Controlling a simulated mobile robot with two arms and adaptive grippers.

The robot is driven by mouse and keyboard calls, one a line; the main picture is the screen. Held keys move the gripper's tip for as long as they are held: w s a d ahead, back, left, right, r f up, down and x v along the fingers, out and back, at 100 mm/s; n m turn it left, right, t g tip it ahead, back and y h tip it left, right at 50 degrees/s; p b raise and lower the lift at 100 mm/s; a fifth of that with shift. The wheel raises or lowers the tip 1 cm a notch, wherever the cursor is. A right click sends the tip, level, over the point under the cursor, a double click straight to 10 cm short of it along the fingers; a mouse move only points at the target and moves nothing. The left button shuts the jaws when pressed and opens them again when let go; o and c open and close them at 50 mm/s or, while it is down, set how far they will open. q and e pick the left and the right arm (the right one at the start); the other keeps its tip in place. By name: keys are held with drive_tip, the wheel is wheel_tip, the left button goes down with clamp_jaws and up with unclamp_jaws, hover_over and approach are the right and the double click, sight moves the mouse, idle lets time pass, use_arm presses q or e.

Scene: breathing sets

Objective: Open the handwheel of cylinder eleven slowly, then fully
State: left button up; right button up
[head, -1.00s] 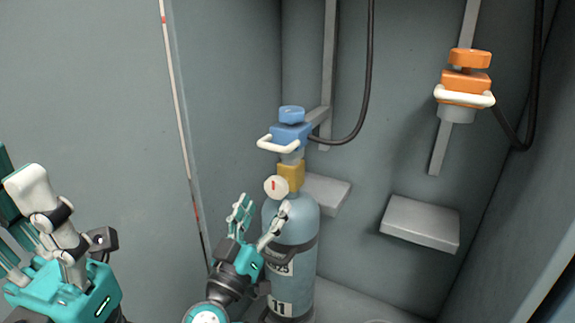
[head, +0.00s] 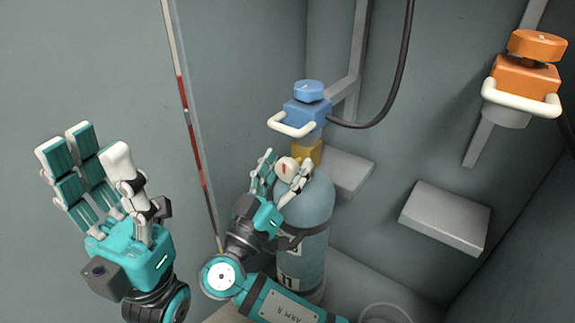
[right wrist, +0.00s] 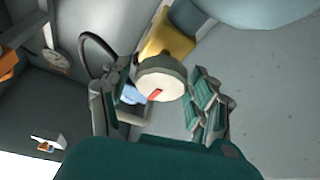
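Cylinder eleven (head: 306,205) is a pale blue bottle with an "11" label, upright in the corner. Its brass valve (head: 309,152) carries a round off-white handwheel (head: 286,165) with a red mark. In the right wrist view the handwheel (right wrist: 160,80) shows between my right fingers, its red mark (right wrist: 154,96) towards the palm. My right gripper (head: 282,177) is open with fingers on either side of the handwheel; small gaps seem to show, but contact is hard to tell. My left gripper (head: 92,160) is open and empty, raised at the left, well away from the cylinder.
A blue connector (head: 306,112) with a white handle and black hose sits above the valve. An orange connector (head: 526,75) hangs at the upper right. Grey ledges (head: 446,218) stick out from the back wall. A red-and-white strip (head: 190,130) runs down the left wall.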

drive_tip(key=c, duration=0.9)
drive_tip(key=shift+r+n+p, duration=0.1)
drive_tip(key=shift+n+p, duration=0.2)
drive_tip(key=shift+n, duration=0.1)
